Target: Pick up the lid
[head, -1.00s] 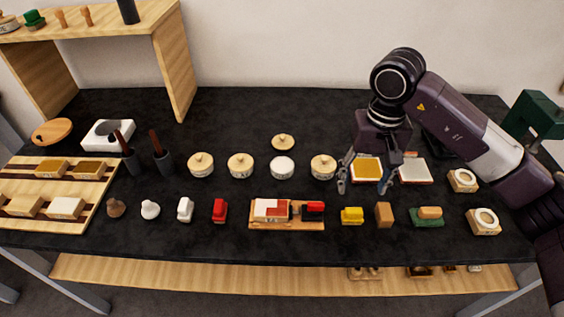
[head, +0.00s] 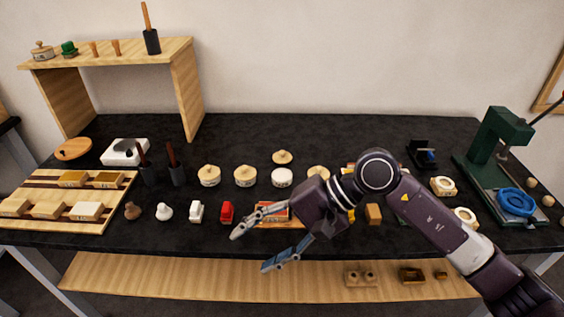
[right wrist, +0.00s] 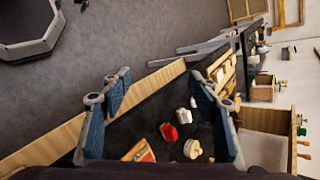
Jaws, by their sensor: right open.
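A pale wooden lid with a small knob (head: 282,157) lies on the black tabletop, behind a round container with a white top (head: 281,178) and no lid on it. Several similar round containers with knobbed lids stand in the same row, such as one at the left (head: 209,177). My right gripper (head: 253,249) is open and empty, in front of the lid and to its left, over the table's front edge. In the right wrist view its blue-padded fingers (right wrist: 157,92) are wide apart with nothing between them; I cannot make out the lid there. My left gripper is not in view.
A red block (head: 227,212) and white pieces stand along the front row. A wooden rack (head: 125,185) lies at the left, a wooden shelf (head: 187,90) stands behind it. A green press (head: 490,145) stands at the right. The tabletop behind the lid is clear.

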